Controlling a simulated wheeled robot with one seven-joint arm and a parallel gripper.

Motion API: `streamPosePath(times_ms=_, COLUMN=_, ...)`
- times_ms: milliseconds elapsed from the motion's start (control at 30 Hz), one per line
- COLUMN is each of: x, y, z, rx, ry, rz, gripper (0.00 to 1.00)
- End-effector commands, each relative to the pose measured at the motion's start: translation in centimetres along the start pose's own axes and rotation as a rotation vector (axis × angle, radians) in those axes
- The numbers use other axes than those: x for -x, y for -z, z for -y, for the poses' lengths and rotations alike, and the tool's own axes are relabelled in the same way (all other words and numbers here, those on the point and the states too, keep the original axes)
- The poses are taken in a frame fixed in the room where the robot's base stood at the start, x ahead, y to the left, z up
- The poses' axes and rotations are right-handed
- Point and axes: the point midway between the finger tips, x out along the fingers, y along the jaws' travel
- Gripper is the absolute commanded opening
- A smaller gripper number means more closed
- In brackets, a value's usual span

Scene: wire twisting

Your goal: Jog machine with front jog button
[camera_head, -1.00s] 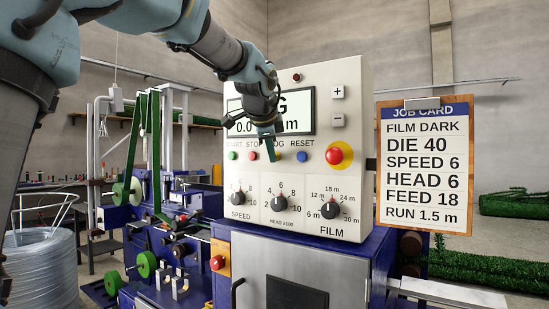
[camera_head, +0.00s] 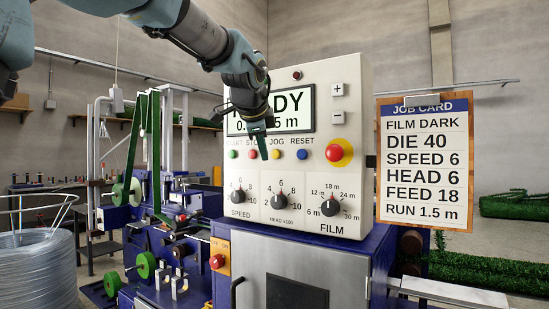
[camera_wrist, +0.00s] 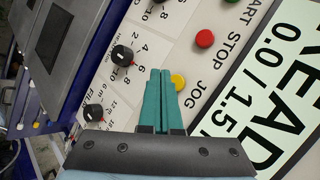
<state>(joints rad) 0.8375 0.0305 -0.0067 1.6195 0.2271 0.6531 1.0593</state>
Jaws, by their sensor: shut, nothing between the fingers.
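The white control panel (camera_head: 350,110) has a yellow button (camera_head: 277,154) under the label JOG. My gripper (camera_head: 263,157) is shut and empty, its green fingers pointing down just left of the yellow button. In the wrist view, the yellow button (camera_wrist: 178,82) shows beside the closed fingertips (camera_wrist: 160,72), partly hidden by them; I cannot tell whether they touch. The display (camera_head: 296,118) reads READY, partly hidden by my arm, with 0.0 / 1.5 m below it.
A red button (camera_wrist: 205,38) for STOP, a green START button (camera_head: 233,154) and a blue RESET button (camera_head: 302,154) are close by. A red emergency knob (camera_head: 334,153) is at right. Dials (camera_head: 278,202) sit below. A job card (camera_head: 425,160) hangs at right.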

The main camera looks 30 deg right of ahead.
Motion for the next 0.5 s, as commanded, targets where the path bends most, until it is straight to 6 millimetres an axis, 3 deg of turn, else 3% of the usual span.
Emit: streamPosePath(times_ms=500, x=2.1, y=-1.5, z=-1.6, rx=-0.001, ry=-0.001, rz=0.0, gripper=0.0)
